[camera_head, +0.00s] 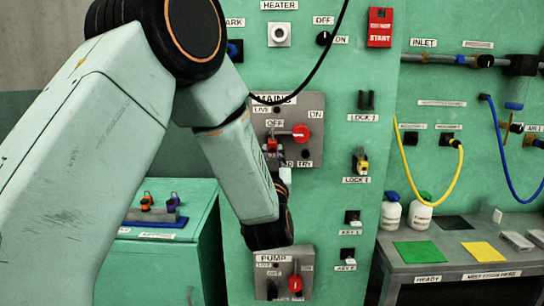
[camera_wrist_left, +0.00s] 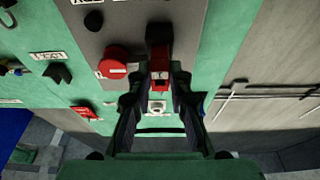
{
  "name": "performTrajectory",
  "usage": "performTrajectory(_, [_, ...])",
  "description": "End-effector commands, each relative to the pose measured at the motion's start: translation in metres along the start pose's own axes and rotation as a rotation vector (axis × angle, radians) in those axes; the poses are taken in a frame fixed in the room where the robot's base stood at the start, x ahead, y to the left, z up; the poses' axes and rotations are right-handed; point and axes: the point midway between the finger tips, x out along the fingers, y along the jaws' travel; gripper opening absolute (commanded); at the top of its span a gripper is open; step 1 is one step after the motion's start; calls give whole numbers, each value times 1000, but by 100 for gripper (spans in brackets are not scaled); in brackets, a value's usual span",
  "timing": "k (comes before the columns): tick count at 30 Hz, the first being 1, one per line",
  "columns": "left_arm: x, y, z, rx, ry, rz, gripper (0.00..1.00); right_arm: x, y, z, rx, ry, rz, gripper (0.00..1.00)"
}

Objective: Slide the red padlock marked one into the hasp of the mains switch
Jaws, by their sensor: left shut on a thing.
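The mains switch is a grey panel (camera_head: 314,107) on the green cabinet, with a red rotary handle (camera_head: 300,132). The handle also shows in the left wrist view (camera_wrist_left: 114,58). My left gripper (camera_head: 277,162) is at the panel's lower left, partly hidden by my arm. In the left wrist view its fingers (camera_wrist_left: 158,98) are shut on the red padlock (camera_wrist_left: 160,68), which bears a small pale mark. The padlock (camera_head: 271,145) shows small at the panel in the head view. A dark part lies right beyond it; I cannot tell whether the shackle is in the hasp.
The pump switch panel (camera_head: 260,287) is just below my left wrist. A black cable (camera_head: 325,58) hangs above the mains panel. A yellow lock hangs at the lock label (camera_head: 357,181). A grey bench (camera_head: 385,262) stands right, a green cabinet with small padlocks (camera_head: 160,212) left.

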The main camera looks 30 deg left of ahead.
Motion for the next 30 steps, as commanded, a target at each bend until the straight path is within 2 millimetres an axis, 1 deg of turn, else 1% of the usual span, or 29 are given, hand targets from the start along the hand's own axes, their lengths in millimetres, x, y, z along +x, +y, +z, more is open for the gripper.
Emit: performTrajectory(30, [22, 0, 5, 0, 2, -1, 0, -1, 0, 0, 0, 0, 0, 40])
